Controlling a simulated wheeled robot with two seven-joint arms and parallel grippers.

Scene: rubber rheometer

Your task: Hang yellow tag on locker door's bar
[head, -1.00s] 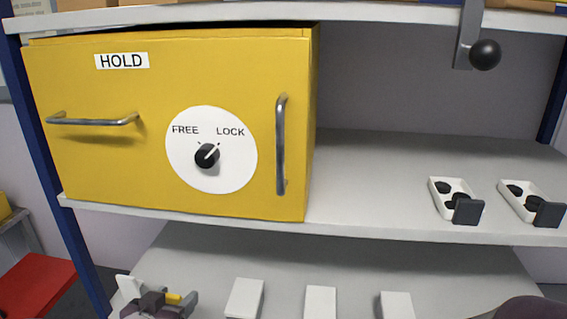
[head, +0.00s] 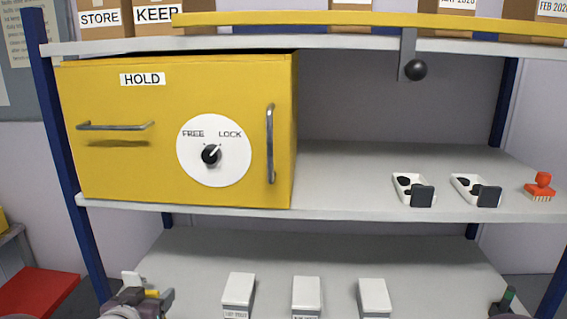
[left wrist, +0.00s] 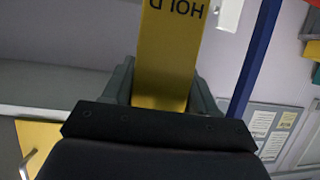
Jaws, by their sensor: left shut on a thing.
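The yellow locker (head: 110,180) stands on the middle shelf with its door shut. Its front has a HOLD label, a horizontal bar (head: 115,126) at left, a vertical bar (head: 270,145) at right, and a black knob (head: 211,154) whose pointer leans toward LOCK. My left gripper (head: 145,296) is low at the left, below the locker. It is shut on the yellow tag (left wrist: 165,60), which carries HOLD upside down in the left wrist view. My right gripper cannot be made out clearly at the bottom right.
A black ball on a bracket (head: 415,70) hangs under the top shelf. Several white boxes (head: 306,293) stand on the lower shelf.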

